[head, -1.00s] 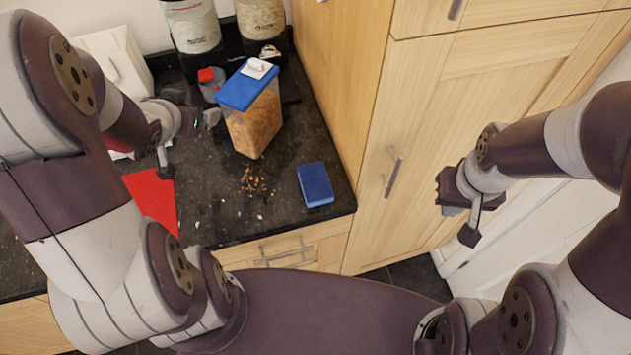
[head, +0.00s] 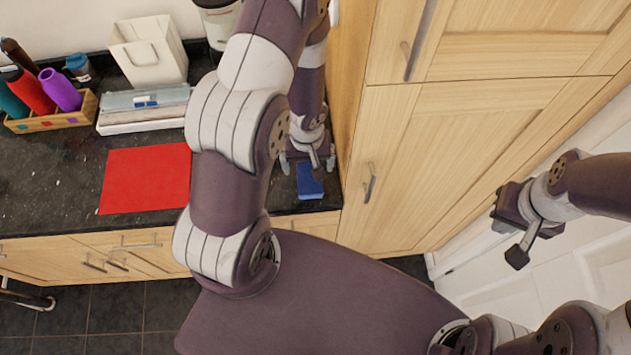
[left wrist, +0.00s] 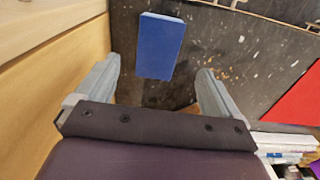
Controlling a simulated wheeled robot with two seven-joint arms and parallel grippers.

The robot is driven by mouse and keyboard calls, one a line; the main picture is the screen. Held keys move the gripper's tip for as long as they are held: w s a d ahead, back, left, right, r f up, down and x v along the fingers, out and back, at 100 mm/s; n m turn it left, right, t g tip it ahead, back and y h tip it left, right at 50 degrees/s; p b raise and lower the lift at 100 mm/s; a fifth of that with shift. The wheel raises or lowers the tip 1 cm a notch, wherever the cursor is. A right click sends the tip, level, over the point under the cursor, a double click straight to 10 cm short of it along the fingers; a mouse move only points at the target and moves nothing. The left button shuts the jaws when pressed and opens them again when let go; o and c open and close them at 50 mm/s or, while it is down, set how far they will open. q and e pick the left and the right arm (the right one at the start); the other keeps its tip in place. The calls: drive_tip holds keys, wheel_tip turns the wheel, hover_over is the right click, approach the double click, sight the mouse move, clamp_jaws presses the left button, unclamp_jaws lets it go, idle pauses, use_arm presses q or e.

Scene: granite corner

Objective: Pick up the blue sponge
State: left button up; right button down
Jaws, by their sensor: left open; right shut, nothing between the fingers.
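The blue sponge (head: 310,181) lies on the dark granite counter near its front edge, beside the wooden cabinet. My left gripper (head: 308,165) is above and just behind it in the head view, partly covering its far end. In the left wrist view the sponge (left wrist: 160,46) lies ahead, between the lines of the two open fingers (left wrist: 158,88), with nothing held. My right gripper (head: 517,228) is shut and empty, away from the counter at the right, in front of the cabinet and white door.
A red mat (head: 147,178) lies on the counter to the left, also in the left wrist view (left wrist: 296,108). A tall wooden cabinet (head: 400,140) closes off the right side. A wooden box (head: 52,119) with bottles and a white container (head: 150,50) stand at the back left.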

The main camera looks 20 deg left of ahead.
sight(310, 177)
use_arm(q)
drive_tip(key=shift+a+f+b, duration=0.15)
drive_tip(key=shift+f, duration=0.5)
drive_tip(key=shift+a+f+b, duration=0.15)
drive_tip(key=shift+f, duration=0.7)
drive_tip(key=f+b, duration=0.2)
drive_tip(key=f, duration=0.1)
drive_tip(key=d+f+b, duration=0.1)
drive_tip(key=shift+w+f, duration=0.15)
drive_tip(key=shift+w, duration=0.15)
drive_tip(key=shift+f, duration=0.25)
drive_tip(key=shift+s+a, duration=0.1)
drive_tip(key=shift+a, duration=0.2)
drive_tip(key=shift+d+r, duration=0.1)
drive_tip(key=shift+d, duration=0.05)
drive_tip(key=c, duration=1)
use_arm(e)
wheel_tip(310, 177, down, 5)
drive_tip(key=shift+w+f, duration=0.1)
drive_tip(key=shift+w, duration=0.05)
